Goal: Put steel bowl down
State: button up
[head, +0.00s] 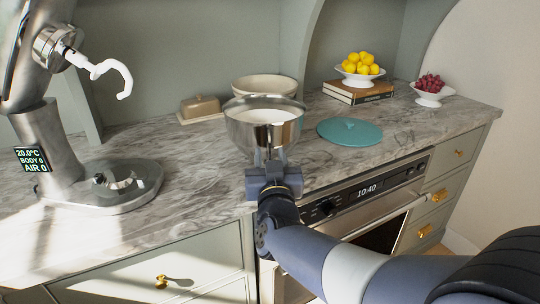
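The steel bowl (245,130) is in the middle of the head view, shiny and upright, with a pale inside. My gripper (267,166) is at its near side, and its fingers appear shut on the bowl's wall. The fingertips are hard to make out against the shiny metal. The bowl appears to be above the marble counter (190,165), near its front edge. I cannot tell the height of the gap under it. The bowl hides the lower front of a cream bowl behind it.
The cream bowl (265,83) stands behind, with a butter dish (200,107) to its left. A teal lid (349,131) lies to the right. Books (358,95), lemons (360,64) and a fruit bowl (432,97) stand further back. A stand mixer (50,150) is left. Counter between is clear.

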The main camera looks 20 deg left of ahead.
jog(key=v, duration=1.1)
